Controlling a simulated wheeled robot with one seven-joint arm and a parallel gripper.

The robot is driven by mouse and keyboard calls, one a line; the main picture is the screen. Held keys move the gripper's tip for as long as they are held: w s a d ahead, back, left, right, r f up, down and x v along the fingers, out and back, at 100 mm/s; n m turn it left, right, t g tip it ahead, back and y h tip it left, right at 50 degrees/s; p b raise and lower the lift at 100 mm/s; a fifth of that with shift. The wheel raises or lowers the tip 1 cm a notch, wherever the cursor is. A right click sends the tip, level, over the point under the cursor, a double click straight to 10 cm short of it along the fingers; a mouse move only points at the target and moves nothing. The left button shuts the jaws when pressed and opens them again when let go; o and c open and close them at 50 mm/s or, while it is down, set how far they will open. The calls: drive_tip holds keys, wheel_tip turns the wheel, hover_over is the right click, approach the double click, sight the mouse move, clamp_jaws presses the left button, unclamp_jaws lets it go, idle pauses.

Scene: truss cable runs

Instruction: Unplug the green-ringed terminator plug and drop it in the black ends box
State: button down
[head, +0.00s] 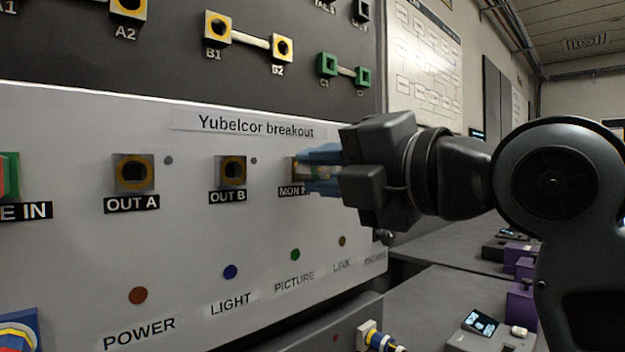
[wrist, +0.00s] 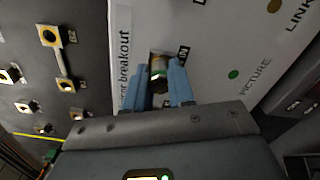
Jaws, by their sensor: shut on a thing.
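My gripper (head: 318,168) has its blue fingers at the rightmost socket (head: 295,168), labelled MON, on the pale Yubelcor breakout panel (head: 190,250). In the head view the fingers largely hide the plug. The plug is at the socket; I cannot tell how deep it sits.
Sockets OUT A (head: 133,173) and OUT B (head: 231,172) are to the left and look empty. A blue-and-white cable plug (head: 378,338) is low, below the panel. Purple boxes (head: 521,300) stand on the right. A whiteboard (head: 425,65) hangs behind.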

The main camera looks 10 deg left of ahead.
drive_tip(key=shift+n, duration=0.4)
drive_tip(key=shift+s+d, duration=0.1)
idle(0.4)
drive_tip(key=shift+b+v, duration=0.6)
drive_tip(key=shift+v, duration=1.55)
